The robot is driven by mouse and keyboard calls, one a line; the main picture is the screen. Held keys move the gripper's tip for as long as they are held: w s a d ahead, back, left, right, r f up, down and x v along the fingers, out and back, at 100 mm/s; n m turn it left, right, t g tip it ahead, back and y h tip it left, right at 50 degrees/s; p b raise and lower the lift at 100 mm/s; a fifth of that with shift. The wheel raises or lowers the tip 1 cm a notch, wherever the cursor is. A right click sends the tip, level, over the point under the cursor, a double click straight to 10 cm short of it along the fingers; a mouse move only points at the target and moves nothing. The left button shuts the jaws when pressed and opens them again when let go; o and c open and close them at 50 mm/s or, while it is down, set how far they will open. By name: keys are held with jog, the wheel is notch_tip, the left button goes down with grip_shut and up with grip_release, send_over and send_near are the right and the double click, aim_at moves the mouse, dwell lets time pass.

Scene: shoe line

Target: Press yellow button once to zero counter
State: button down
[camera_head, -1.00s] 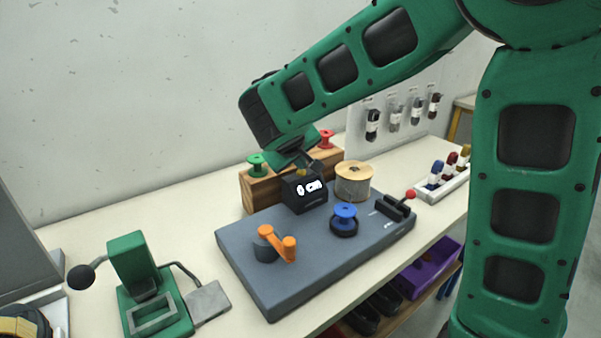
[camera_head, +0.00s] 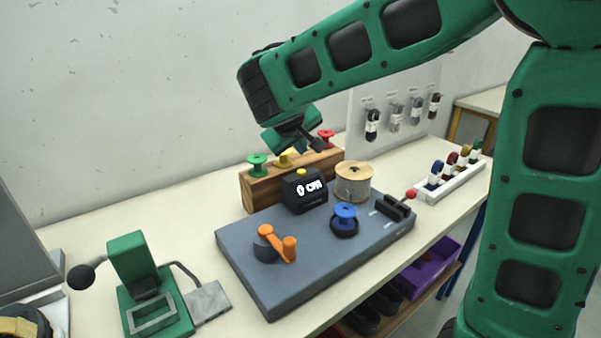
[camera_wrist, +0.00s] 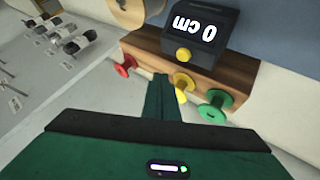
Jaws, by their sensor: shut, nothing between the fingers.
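The black counter box (camera_head: 305,193) stands at the back of the grey base plate, and its display reads "0 cm" in the wrist view (camera_wrist: 200,20). The yellow button (camera_head: 301,171) is on top of the counter and is uncovered; it also shows in the wrist view (camera_wrist: 184,55). My gripper (camera_head: 318,146) is shut and empty, above and behind the counter, apart from the button. Its closed fingers (camera_wrist: 162,82) point toward the wooden block in the wrist view.
A wooden block (camera_head: 262,192) behind the counter carries green (camera_head: 257,162), yellow (camera_head: 285,158) and red (camera_head: 326,138) spools. A large reel (camera_head: 353,184), blue knob (camera_head: 345,214) and orange crank (camera_head: 277,243) stand nearby. The space above the counter is clear.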

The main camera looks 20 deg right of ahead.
jog(key=shift+r, duration=0.85)
jog(key=shift+d, duration=0.1)
jog(key=s+d+f+m+g+y, duration=0.1)
jog(key=s+d+f+m+g, duration=0.15)
jog(key=s+d, duration=0.65)
jog(key=s+d+f+m+g, duration=0.2)
jog(key=s+d+f+m, duration=0.1)
jog(key=s+d, duration=0.55)
jog(key=s+f+m+g+y, duration=0.1)
jog(key=s+f+m+y, duration=0.1)
jog(key=s, duration=0.8)
jog(key=s+f+m+g+y, duration=0.2)
jog(key=s+f, duration=0.1)
jog(key=s, duration=0.7)
jog(key=shift+s+d+f, duration=0.2)
jog(key=shift+s, duration=0.15)
